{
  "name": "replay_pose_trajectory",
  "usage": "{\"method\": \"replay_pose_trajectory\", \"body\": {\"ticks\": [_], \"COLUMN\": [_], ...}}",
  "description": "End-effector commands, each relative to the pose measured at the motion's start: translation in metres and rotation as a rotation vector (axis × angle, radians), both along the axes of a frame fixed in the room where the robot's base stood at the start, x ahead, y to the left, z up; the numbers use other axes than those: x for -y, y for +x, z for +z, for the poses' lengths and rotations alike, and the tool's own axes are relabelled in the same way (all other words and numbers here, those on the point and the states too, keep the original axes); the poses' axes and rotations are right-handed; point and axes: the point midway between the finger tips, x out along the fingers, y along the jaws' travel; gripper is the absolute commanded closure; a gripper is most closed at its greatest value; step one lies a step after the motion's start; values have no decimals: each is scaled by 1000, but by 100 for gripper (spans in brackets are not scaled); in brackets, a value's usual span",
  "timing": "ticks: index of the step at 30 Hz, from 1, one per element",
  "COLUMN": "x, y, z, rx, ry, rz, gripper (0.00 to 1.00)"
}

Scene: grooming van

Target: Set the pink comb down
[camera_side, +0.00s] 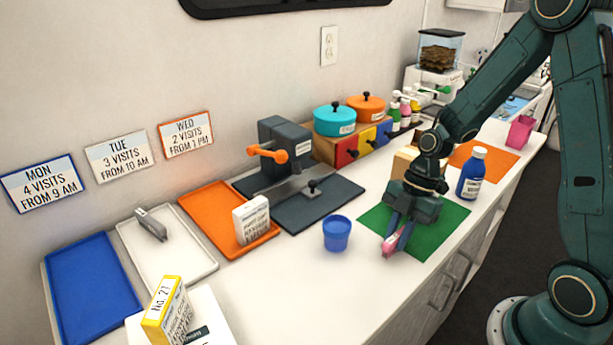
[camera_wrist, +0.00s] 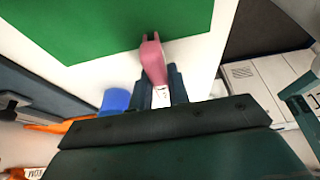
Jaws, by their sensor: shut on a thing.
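The pink comb (camera_side: 389,246) is between the fingers of my gripper (camera_side: 397,236), at the front left edge of the green mat (camera_side: 440,229). In the wrist view the pink comb (camera_wrist: 152,62) sticks out past the fingertips of my gripper (camera_wrist: 160,88), with a pale label near the jaws. Its far end overlaps the edge of the green mat (camera_wrist: 110,22) in that view. My gripper points down and is shut on the comb. I cannot tell whether the comb touches the surface below it.
A blue cup (camera_side: 337,234) stands left of the green mat. A blue bottle (camera_side: 471,174) with a white label stands to its right. A tan block (camera_side: 402,162) is behind my gripper. An orange mat (camera_side: 483,160) lies farther right. White counter is clear in front of the cup.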

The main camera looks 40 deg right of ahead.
Motion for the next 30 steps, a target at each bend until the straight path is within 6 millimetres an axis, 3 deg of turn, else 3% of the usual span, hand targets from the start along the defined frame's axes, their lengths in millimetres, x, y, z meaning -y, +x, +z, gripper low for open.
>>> {"method": "replay_pose_trajectory", "body": {"ticks": [7,8,10,11,23,30], "x": [0,0,0,0,0,6], "y": [0,0,0,0,0,1], "z": [-3,-3,-3,-3,-1,15], "rx": [-1,0,0,0,1,5], "ry": [1,0,0,0,0,0], "rz": [0,0,0,0,0,-2], "gripper": [100,77,63,61,61,61]}}
